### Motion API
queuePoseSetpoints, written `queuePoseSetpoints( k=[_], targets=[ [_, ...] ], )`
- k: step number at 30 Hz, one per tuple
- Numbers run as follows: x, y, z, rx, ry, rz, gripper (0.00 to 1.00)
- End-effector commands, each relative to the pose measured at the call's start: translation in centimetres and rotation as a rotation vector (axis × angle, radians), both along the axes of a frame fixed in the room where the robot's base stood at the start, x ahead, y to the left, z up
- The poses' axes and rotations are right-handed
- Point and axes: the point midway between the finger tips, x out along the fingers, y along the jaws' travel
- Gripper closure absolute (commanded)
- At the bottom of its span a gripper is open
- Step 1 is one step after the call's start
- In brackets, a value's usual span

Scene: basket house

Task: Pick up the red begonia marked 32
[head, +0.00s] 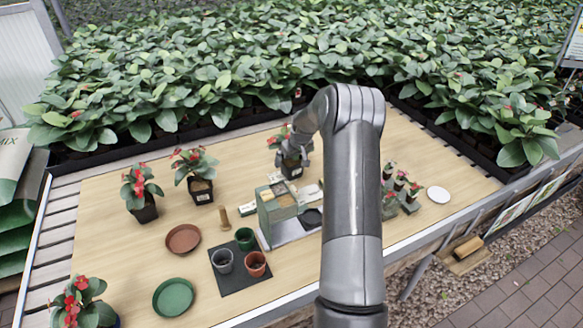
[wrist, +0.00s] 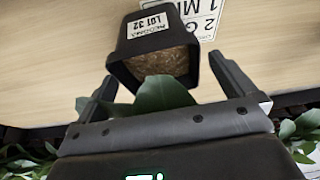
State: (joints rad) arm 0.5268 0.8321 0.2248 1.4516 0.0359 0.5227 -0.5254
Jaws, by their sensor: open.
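The red begonia marked 32 stands in a black square pot (head: 292,171) at the back middle of the table. Its red flowers and leaves (head: 275,141) show left of my arm, which hides part of the plant. In the wrist view the pot (wrist: 155,50) shows dark soil and a white label (wrist: 148,25) reading "LOT 32". My gripper (wrist: 163,70) is open, with one finger on each side of the pot's near end. A green leaf (wrist: 160,94) lies between the fingers. I cannot tell whether either finger touches the pot.
Other red-flowered pots (head: 146,208) (head: 201,188) stand left, another plant (head: 80,302) front left. A green box (head: 277,208), small pots on a dark mat (head: 236,281) and saucers (head: 174,297) lie in front. Small plants (head: 411,204) stand right. Dense foliage (head: 250,60) borders the back.

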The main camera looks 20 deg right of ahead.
Motion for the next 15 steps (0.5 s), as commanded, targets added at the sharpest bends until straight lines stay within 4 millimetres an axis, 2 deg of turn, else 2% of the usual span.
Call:
queuePoseSetpoints(
  k=[6, 15],
  targets=[
    [1.1, 0.1, -2.4, 0.001, 0.0, 0.0, 0.0],
    [1.3, 0.1, -2.7, 0.0, -0.001, 0.0, 0.0]
  ],
)
